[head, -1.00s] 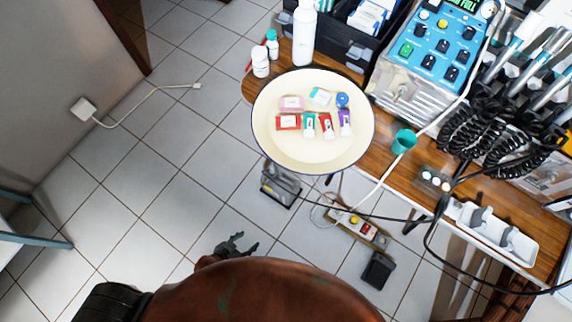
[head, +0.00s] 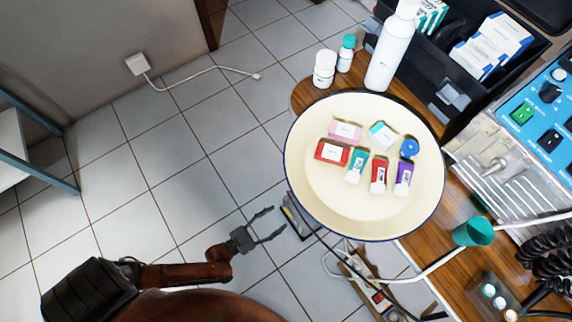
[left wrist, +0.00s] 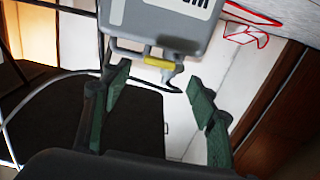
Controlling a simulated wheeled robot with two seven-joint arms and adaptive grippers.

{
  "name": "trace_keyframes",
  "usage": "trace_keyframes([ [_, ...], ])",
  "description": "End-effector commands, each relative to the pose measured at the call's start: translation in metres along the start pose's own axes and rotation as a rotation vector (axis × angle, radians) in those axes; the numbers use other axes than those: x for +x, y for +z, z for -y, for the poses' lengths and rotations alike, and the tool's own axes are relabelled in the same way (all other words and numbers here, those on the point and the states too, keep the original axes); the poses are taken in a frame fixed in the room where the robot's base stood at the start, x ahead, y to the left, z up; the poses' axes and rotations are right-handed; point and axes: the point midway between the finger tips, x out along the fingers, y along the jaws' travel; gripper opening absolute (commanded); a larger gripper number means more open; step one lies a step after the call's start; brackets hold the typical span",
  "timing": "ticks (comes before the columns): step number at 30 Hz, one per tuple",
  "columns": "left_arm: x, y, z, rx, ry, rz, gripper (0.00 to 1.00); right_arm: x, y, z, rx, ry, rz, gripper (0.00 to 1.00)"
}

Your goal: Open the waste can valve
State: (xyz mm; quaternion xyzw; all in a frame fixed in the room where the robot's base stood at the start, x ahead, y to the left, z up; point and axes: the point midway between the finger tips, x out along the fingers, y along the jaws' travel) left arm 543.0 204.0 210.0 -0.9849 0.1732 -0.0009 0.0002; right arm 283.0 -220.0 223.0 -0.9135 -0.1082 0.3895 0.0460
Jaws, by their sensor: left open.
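In the left wrist view the waste can (left wrist: 150,15) is a grey body with dark lettering at the top centre. Below it hangs its valve, with a yellow lever (left wrist: 158,62) and a grey curved spout (left wrist: 172,76). My left gripper (left wrist: 157,75) is open, with one green-black finger on each side of the valve in the picture; nothing is between the pads that I can see touching. In the head view my left gripper (head: 276,223) is open above the floor, left of a grey object (head: 300,216) partly hidden under the round tray. My right gripper is not in view.
The round cream tray (head: 330,205) with several small boxes and tubes overhangs the wooden table (head: 305,95). Bottles stand behind it. A power strip and cables (head: 365,285) lie below the table edge. Open tiled floor (head: 150,180) lies to the left.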

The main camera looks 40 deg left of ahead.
Motion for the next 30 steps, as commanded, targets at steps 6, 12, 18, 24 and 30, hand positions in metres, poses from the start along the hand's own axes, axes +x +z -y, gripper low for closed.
trace_keyframes([
  [6,0.027,0.003,0.0,-0.002,0.0,0.002,0.54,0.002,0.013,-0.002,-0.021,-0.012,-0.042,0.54],
  [12,0.035,0.001,0.0,0.0,0.0,0.003,0.54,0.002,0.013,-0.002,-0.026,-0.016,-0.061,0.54],
  [18,0.035,0.001,0.0,0.0,0.0,0.002,0.53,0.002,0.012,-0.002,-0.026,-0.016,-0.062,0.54],
  [24,0.035,0.001,-0.001,-0.001,0.001,0.002,0.39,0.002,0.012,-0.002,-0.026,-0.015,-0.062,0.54],
  [30,0.035,0.001,-0.003,-0.002,0.005,0.002,0.25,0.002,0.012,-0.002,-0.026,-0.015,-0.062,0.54],
])
